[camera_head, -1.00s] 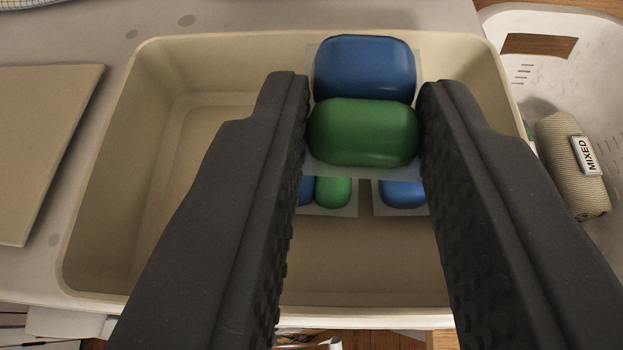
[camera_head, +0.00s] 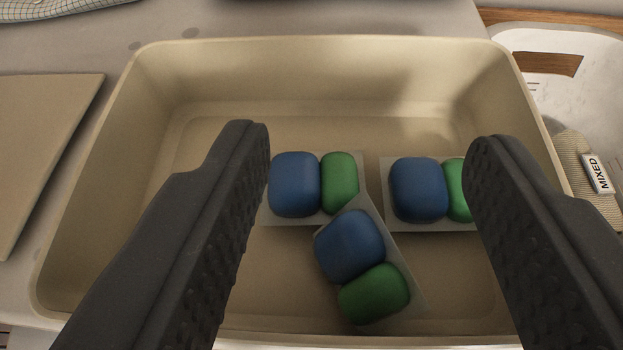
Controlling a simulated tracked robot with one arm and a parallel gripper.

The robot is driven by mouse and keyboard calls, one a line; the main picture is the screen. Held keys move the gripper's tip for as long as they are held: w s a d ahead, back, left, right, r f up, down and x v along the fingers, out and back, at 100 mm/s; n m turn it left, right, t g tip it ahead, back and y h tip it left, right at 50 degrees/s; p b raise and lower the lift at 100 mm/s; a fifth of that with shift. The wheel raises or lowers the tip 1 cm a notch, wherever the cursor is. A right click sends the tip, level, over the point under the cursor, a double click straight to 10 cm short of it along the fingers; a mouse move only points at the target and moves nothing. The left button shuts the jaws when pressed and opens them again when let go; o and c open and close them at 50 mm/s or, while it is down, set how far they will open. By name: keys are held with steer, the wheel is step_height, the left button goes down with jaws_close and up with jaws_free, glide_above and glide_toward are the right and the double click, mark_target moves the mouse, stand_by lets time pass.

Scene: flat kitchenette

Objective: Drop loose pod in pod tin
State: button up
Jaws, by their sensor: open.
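The pod tin (camera_head: 150,200) is a cream open bin below my gripper. Three blue-and-green pods lie in it. One pod (camera_head: 345,210) lies left of centre on the tin floor, and another pod (camera_head: 420,190) lies to its right, partly hidden by my right finger. The third pod (camera_head: 352,248) lies tilted at the front, apparently overlapping the edge of the left one. My gripper (camera_head: 365,140) is open and empty, its dark fingers spread wide over the tin.
A tan flat lid or board (camera_head: 45,140) lies on the grey counter left of the tin. A white basket (camera_head: 590,100) with a rolled beige cloth (camera_head: 573,150) tagged "MIXED" stands at the right. A checked cloth (camera_head: 50,8) lies at the back left.

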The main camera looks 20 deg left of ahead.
steer(key=b+v, duration=0.2)
steer(key=v, duration=1.1)
steer(key=shift+s, duration=0.2)
steer(key=shift+d, duration=0.1)
steer(key=s+d+r+m+t+h+b, duration=0.1)
steer(key=s+d+r+b, duration=0.2)
steer(key=r, duration=0.4)
steer(key=s+d+r+m+t+h+b, duration=0.1)
steer(key=s+d+r+b, duration=0.15)
steer(key=r, duration=0.45)
steer(key=s+r+h+b, duration=0.1)
steer(key=s+r+b, duration=0.1)
steer(key=s+r, duration=0.9)
steer(key=shift+s+a+m+b, duration=0.25)
steer(key=shift+s+m+b, duration=0.1)
steer(key=shift+s, duration=0.5)
steer(key=shift+r, duration=0.15)
steer(key=shift+c, duration=0.3)
